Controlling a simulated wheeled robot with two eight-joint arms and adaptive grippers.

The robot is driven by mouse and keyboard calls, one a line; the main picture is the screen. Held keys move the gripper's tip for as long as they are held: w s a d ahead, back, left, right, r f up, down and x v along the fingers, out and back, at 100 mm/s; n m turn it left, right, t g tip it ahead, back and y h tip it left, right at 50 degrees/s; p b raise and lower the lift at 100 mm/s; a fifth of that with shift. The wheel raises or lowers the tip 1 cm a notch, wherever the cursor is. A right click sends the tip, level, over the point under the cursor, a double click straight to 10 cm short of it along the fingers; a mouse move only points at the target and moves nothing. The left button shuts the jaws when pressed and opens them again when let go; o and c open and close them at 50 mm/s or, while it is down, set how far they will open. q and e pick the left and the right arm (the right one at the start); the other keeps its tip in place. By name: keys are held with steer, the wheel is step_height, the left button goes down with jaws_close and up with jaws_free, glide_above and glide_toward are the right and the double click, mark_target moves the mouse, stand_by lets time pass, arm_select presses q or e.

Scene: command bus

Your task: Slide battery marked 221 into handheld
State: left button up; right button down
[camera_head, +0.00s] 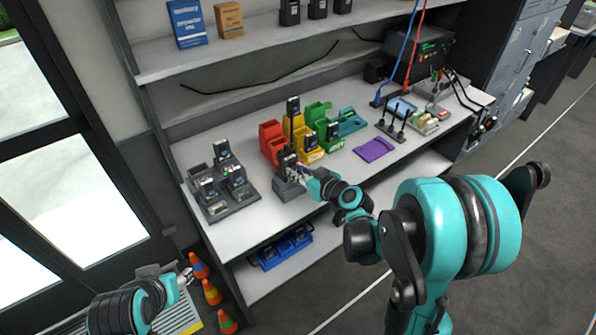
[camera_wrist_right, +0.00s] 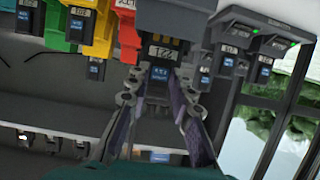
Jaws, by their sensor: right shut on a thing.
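My right gripper (camera_head: 303,172) is at the front of the bench, beside a grey block-shaped holder (camera_head: 288,188). A dark upright device (camera_head: 287,160), possibly the handheld, stands at that holder. In the right wrist view, the fingers of my right gripper (camera_wrist_right: 162,105) are shut on a dark battery with a blue label (camera_wrist_right: 160,75). A white label above it reads 221 upside down. The battery's upper end meets the dark grey body (camera_wrist_right: 175,18); how deep it sits is hidden. My left gripper (camera_head: 186,277) is low at the left, away from the bench; its jaw opening is unclear.
A dark charger rack (camera_head: 242,202) with several batteries stands on the bench at left. Red (camera_head: 271,143), yellow and green bins stand behind my right gripper. A purple cloth (camera_head: 375,149) lies to the right. A blue tray (camera_head: 281,251) sits on the lower shelf. Cones stand below left.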

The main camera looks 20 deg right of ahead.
steer(key=shift+f+b, duration=0.2)
steer(key=shift+b, duration=0.1)
steer(key=c, duration=1.3)
jaws_free()
steer(key=shift+o, duration=0.2)
steer(key=v, duration=1.2)
steer(key=s+a+f+m+g+h, duration=0.1)
steer(key=s+m+g+h, duration=0.1)
steer(key=s, duration=0.5)
steer(key=s+a+f+m+g+h, duration=0.1)
steer(key=s+g, duration=0.3)
steer(key=s, duration=0.4)
steer(key=shift+s+a+m+h, duration=0.2)
steer(key=shift+a+m+h, duration=0.3)
steer(key=shift+a+h, duration=0.4)
